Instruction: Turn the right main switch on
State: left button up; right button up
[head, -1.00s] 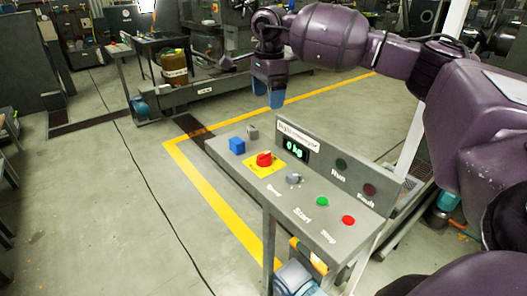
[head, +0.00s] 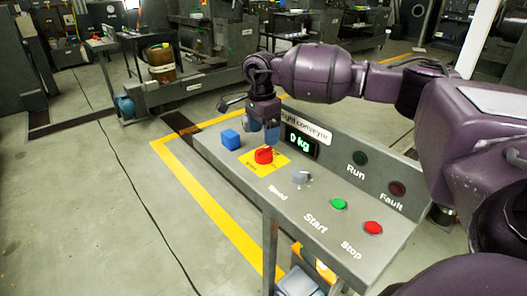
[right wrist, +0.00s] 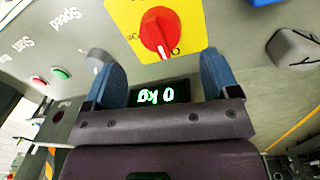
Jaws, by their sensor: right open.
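The main switch is a red rotary knob (head: 263,156) on a yellow plate (head: 277,163), on the sloped grey panel labelled Right conveyor. In the right wrist view the red knob (right wrist: 158,30) lies ahead, past the fingertips and roughly between their lines. My right gripper (head: 265,131) hangs over the panel just behind the knob, close to the display. Its two blue fingers (right wrist: 156,62) are spread apart with nothing between them. They appear apart from the knob. My left gripper is not in view.
A lit display (head: 299,143) reads 0 kg. A blue block (head: 230,139) sits left of the knob. A grey speed knob (head: 302,177), a green start button (head: 338,203) and a red stop button (head: 373,228) lie to the right. Run and Fault lamps look dark.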

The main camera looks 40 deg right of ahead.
aim_at(264, 148)
notch_tip(264, 148, down, 5)
jog(key=shift+s+f, duration=0.15)
jog(key=shift+f, duration=0.5)
jog(key=shift+c, duration=0.3)
jog(key=c, duration=0.9)
jog(key=shift+o, duration=0.2)
